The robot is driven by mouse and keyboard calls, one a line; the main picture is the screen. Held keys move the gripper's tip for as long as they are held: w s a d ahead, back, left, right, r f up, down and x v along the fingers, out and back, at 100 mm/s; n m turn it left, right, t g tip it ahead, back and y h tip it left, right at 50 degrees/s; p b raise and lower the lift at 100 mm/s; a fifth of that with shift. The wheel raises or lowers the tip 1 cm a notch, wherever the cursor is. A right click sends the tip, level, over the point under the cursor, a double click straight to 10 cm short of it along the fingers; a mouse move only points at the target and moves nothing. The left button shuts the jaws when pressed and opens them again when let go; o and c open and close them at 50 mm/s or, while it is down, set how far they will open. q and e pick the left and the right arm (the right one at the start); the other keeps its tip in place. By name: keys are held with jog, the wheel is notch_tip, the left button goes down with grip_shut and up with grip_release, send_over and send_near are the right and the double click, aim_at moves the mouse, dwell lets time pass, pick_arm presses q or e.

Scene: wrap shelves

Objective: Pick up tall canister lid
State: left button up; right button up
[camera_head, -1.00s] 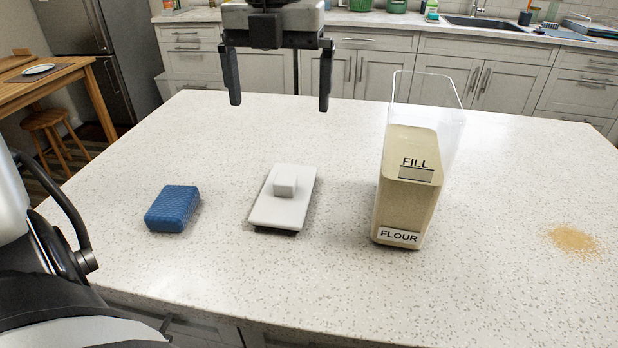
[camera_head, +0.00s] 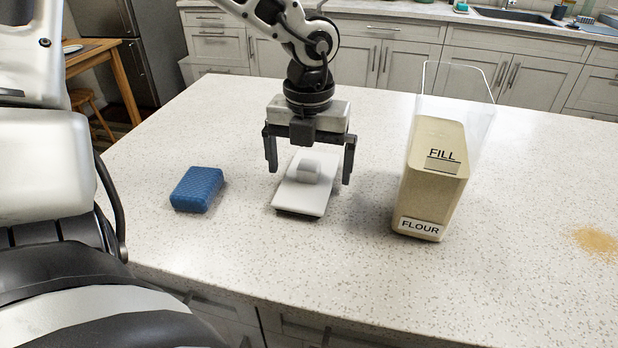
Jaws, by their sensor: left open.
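The canister lid (camera_head: 300,196) is a white rectangular plate with a raised block-shaped knob (camera_head: 308,171). It lies flat on the counter, left of the tall clear canister (camera_head: 432,185). The canister is labelled FLOUR and FILL, stands upright with an open top, and holds beige flour. My left gripper (camera_head: 309,170) is open, pointing down over the lid. Its two dark fingers are apart on either side of the knob, and I see no contact with it. My right gripper is not in view.
A blue sponge (camera_head: 197,189) lies on the speckled counter (camera_head: 330,270) left of the lid. The front middle of the counter is clear. Cabinets and a sink stand behind.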

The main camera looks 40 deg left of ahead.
pick_arm(q)
jog(key=shift+f, duration=0.3)
jog(key=c, duration=1.1)
jog(key=shift+r, duration=0.15)
